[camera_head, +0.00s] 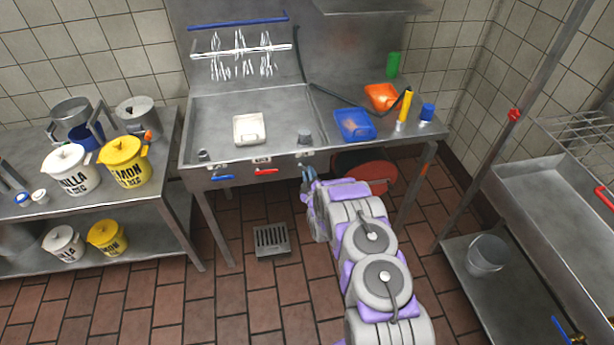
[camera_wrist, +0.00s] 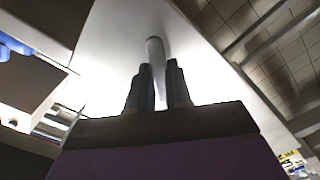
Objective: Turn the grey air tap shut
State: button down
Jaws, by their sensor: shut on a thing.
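My gripper (camera_head: 308,174) is at the front edge of the steel sink bench (camera_head: 330,142), at the right end of a row of taps. In the wrist view my gripper (camera_wrist: 161,78) has its two fingers closed around a pale grey bar, the grey air tap's handle (camera_wrist: 154,50). The handle stands out between and beyond the fingertips. In the head view the gripper mostly hides this tap, so its exact angle cannot be told. The blue tap handle (camera_head: 222,178) and the red tap handle (camera_head: 266,171) lie roughly level to the left, apart from my gripper.
On the bench stand a white tray (camera_head: 249,129), a blue tub (camera_head: 355,125) and an orange tub (camera_head: 381,97). A red basin (camera_head: 383,172) is under the bench, behind my arm. A floor drain (camera_head: 271,240) lies left of my arm. Tiled floor is open around it.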

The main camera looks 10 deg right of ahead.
jog(key=shift+d+r+n+p, duration=0.1)
jog(key=shift+r+n+p, duration=0.3)
jog(key=shift+n, duration=0.9)
jog(key=shift+d+r+n+p, duration=0.1)
jog(key=shift+r+n+p, duration=0.3)
jog(key=shift+n, duration=0.9)
jog(key=shift+d+r+n+p, duration=0.15)
jog(key=shift+n+p, duration=0.45)
jog(key=shift+n, duration=0.7)
jog(key=shift+a, duration=0.1)
jog(key=shift+s, duration=0.1)
jog(key=c, duration=1.3)
grip_release()
jog(key=shift+o, duration=1.3)
jog(key=shift+r, duration=0.1)
jog(key=s+p, duration=0.4)
jog(key=s, duration=1)
jog(key=shift+s+a+p, duration=0.2)
jog(key=shift+s+p, duration=0.05)
jog(key=shift+p, duration=0.15)
